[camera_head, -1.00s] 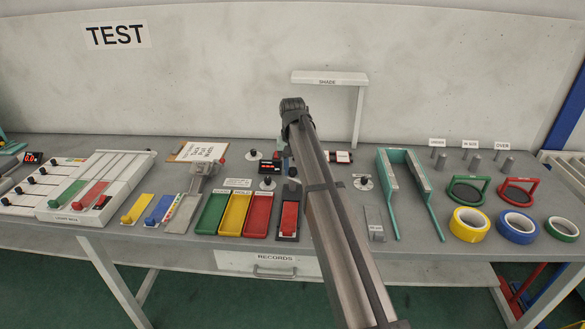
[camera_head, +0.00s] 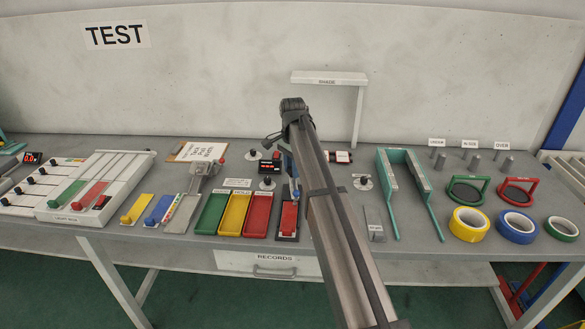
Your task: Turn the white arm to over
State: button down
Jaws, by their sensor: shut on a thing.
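A small white piece with a dark knob (camera_head: 363,182) stands on the bench right of my arm. Similar knobs on white bases show left of it (camera_head: 267,183) and farther back (camera_head: 253,155). I cannot tell which is the white arm. The OVER sign (camera_head: 502,145) stands at the back right behind a grey post (camera_head: 506,164). My gripper (camera_head: 294,190) is low over the bench, near the top end of a red block (camera_head: 289,215), and mostly hidden behind my forearm. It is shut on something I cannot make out.
A white SHADE shelf (camera_head: 328,78) rises behind my arm. A green fork-shaped frame (camera_head: 388,182) stands to the right, then tape rolls (camera_head: 468,222). Green, yellow and red trays (camera_head: 213,212) lie left of my gripper. Bare bench shows around the frame's open middle.

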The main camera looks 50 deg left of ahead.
jog(key=shift+m, duration=0.8)
jog(key=c, duration=0.8)
grip_release()
notch_tip(320, 180, up, 14)
jog(key=shift+f, duration=0.1)
dwell(0.4)
